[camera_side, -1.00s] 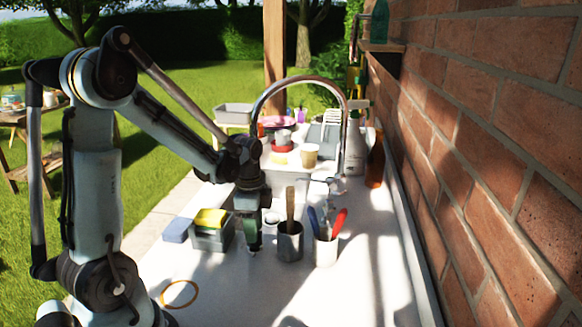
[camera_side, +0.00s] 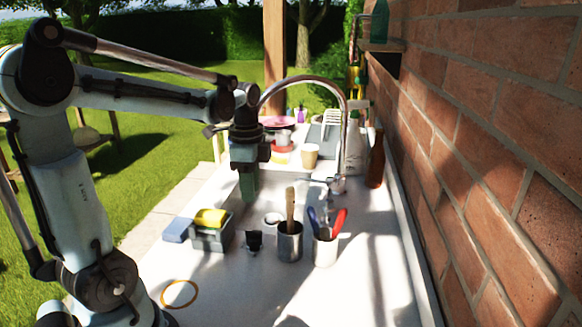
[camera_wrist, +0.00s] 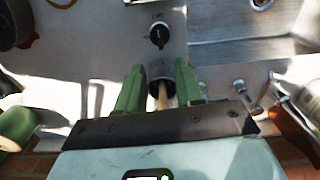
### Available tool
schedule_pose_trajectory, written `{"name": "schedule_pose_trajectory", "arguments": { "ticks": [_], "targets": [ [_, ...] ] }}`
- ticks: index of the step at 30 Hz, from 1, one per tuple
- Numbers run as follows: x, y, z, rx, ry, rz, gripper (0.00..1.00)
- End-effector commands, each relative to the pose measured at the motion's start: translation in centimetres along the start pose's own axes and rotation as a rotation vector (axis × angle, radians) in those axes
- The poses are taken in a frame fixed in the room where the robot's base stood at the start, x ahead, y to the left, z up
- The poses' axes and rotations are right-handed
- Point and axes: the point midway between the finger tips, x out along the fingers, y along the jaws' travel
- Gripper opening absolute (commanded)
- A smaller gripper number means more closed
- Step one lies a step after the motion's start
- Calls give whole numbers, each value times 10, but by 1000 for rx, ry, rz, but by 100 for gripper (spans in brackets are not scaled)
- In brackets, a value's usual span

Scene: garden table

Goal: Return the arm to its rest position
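My gripper (camera_side: 249,198) hangs above the white counter in the side view, green fingers pointing down. In the wrist view my gripper (camera_wrist: 160,92) has its two green fingers apart with nothing held between them. A small black knob-like thing (camera_side: 254,241) stands on the counter below the gripper. It also shows in the wrist view (camera_wrist: 158,35), beyond the fingertips. A metal cup (camera_side: 290,248) with a wooden handle (camera_side: 290,208) in it stands to the right. In the wrist view the wooden handle (camera_wrist: 162,97) appears between the fingers.
A grey bin (camera_side: 213,238) with a yellow sponge stands left of the gripper. A second cup (camera_side: 325,252) holds red and blue handles. A curved tap (camera_side: 343,130) rises behind, close to the arm's end. A brick wall (camera_side: 480,150) bounds the right.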

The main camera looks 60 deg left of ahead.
Motion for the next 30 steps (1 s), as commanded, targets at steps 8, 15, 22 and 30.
{"name": "schedule_pose_trajectory", "arguments": {
  "ticks": [8,15,22,30],
  "targets": [
    [-10,0,0,0,0,0,36],
    [-10,1,0,-1,1,-1,36],
    [-10,23,-20,-121,54,-93,36],
    [-3,78,-61,-451,307,-247,36]
  ]
}}
